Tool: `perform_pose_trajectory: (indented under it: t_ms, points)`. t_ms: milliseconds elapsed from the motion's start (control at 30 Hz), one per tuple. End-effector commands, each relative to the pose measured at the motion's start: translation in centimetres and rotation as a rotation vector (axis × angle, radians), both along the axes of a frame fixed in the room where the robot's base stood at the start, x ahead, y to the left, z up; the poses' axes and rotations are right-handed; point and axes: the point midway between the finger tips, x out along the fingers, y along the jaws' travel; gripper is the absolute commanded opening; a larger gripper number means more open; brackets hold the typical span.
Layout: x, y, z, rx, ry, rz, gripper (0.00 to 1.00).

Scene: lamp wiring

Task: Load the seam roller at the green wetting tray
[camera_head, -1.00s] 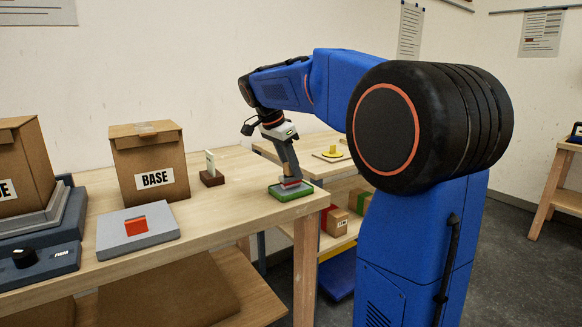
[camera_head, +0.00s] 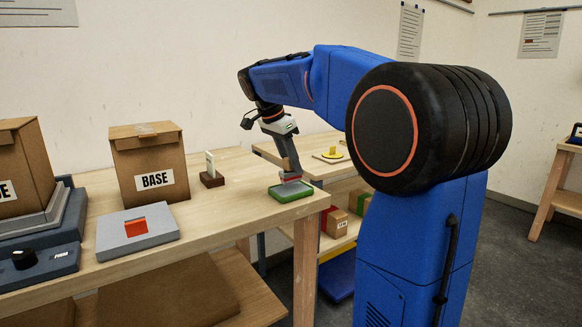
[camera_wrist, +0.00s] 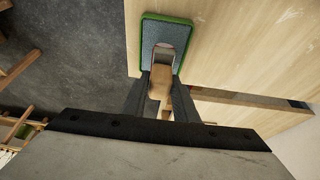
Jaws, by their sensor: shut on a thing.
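The green wetting tray (camera_head: 277,194) sits at the front right corner of the wooden workbench. Its grey pad is visible inside the green rim, which also shows in the wrist view (camera_wrist: 147,18). My gripper (camera_head: 289,168) points down over the tray. In the wrist view, my gripper (camera_wrist: 162,84) is shut on the tan handle of the seam roller (camera_wrist: 160,80). The roller's red and grey end (camera_head: 291,177) is at or just above the pad; I cannot tell whether it touches. The fingers hide part of the handle.
A grey plate with a red square (camera_head: 136,228), a BASE carton (camera_head: 150,165) and a small brown holder with a card (camera_head: 212,178) stand left on the bench. A second bench with a yellow piece (camera_head: 332,155) is behind. Bare wood lies between the plate and tray.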

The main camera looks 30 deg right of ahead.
Motion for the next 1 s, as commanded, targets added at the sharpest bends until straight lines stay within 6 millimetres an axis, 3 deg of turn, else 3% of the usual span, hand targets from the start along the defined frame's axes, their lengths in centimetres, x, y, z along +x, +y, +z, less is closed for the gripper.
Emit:
perform_pose_trajectory:
  t_ms: [700,1000]
  points:
    - [0.1,0.0,4.6,-0.001,-0.003,0.0,0.08]
    - [0.0,0.0,5.0,-0.001,-0.002,0.001,0.08]
